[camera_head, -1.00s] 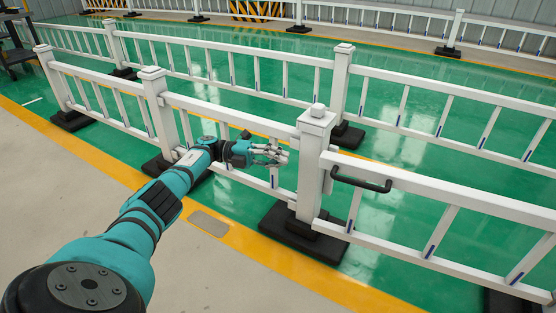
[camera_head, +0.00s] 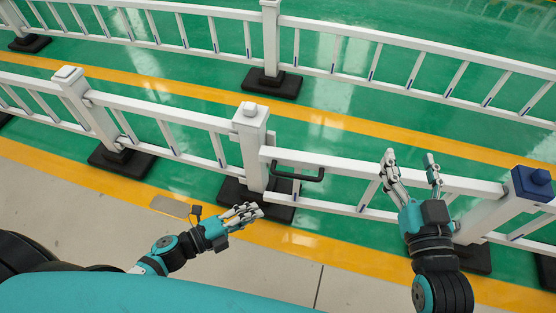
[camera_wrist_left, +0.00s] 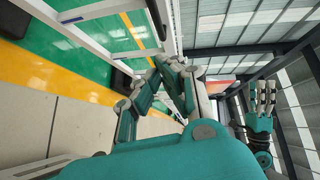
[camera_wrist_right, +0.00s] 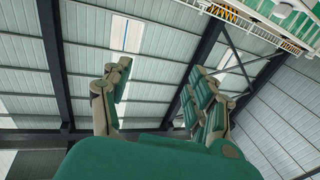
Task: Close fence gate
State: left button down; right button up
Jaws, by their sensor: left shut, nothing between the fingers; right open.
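The white fence gate (camera_head: 400,178) with a black handle (camera_head: 297,166) spans from the white post (camera_head: 250,150) to the blue-capped post (camera_head: 492,212). Its handle end is beside the white post and the panel looks roughly in line with the fence. I cannot tell if a small gap remains. My left gripper (camera_head: 258,211) is shut and empty, low in front of the white post and apart from the handle. My right gripper (camera_head: 410,157) is open and empty, its fingers pointing up and overlapping the gate's top rail in the head view. The right wrist view shows its spread fingers (camera_wrist_right: 158,72) against the ceiling.
A fixed fence panel (camera_head: 160,112) runs left from the white post. A second fence row (camera_head: 400,48) stands behind, across a yellow line. Black post bases (camera_head: 125,160) sit on the floor. Grey floor (camera_head: 60,205) in front is clear.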

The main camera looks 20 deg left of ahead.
pick_arm(q)
jog(key=w+a+b+x, duration=0.2)
jog(key=b+x, duration=0.1)
jog(key=x, duration=0.9)
pick_arm(e)
jog(key=s+r+t+y, duration=0.3)
jog(key=r+t, duration=0.3)
jog(key=r, duration=0.4)
jog(key=shift+s+a+t, duration=0.35)
jog(key=shift+s+t, duration=0.05)
pick_arm(q)
jog(key=shift+w, duration=0.1)
